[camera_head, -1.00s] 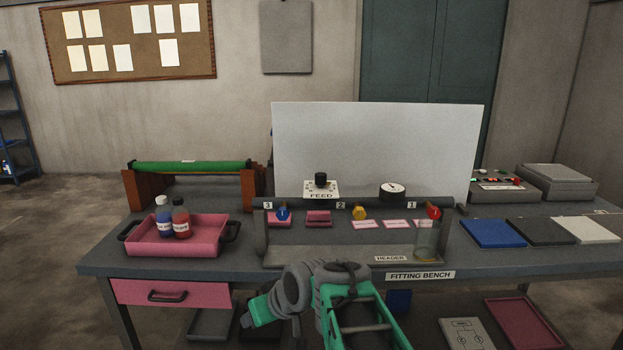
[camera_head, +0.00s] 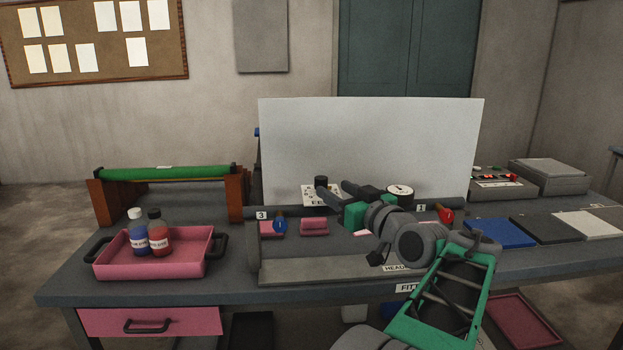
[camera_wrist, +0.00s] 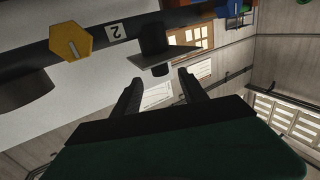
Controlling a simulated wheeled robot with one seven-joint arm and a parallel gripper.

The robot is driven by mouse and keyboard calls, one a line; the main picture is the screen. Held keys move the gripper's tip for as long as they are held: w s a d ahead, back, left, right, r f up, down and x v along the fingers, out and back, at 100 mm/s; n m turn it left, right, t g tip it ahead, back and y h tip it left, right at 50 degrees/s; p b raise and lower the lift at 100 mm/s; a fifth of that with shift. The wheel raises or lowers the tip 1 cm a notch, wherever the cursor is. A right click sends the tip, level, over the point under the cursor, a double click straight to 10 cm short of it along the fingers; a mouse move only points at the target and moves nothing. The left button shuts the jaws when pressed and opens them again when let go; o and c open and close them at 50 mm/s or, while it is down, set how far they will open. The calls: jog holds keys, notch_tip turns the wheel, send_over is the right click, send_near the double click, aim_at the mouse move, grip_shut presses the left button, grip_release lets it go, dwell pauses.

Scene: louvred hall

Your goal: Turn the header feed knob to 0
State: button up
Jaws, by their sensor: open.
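The black feed knob (camera_head: 321,183) stands on a white FEED plate (camera_head: 309,196) with markings, at the back of the header (camera_head: 310,270). My gripper (camera_head: 333,189) is open and reaches over the header, its two dark fingers pointing toward the knob. In the wrist view the knob (camera_wrist: 153,42) and its plate edge (camera_wrist: 170,60) lie just beyond the open fingertips (camera_wrist: 160,82). The fingers look apart from the knob. The right finger covers part of the plate in the head view, and I cannot read where the knob points.
A yellow hexagonal knob (camera_wrist: 71,43) sits by the 2 label (camera_wrist: 116,32). A blue knob (camera_head: 280,225), a red knob (camera_head: 446,216) and a round gauge (camera_head: 401,192) are close by. A white panel (camera_head: 370,140) stands behind. A pink tray (camera_head: 190,262) with two bottles is left.

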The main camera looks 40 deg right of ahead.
aim_at(325, 183)
jog(key=w, duration=0.4)
jog(key=w+d, duration=0.1)
jog(key=w, duration=0.2)
jog(key=shift+p, duration=0.4)
jog(key=shift+c, duration=0.5)
grip_shut()
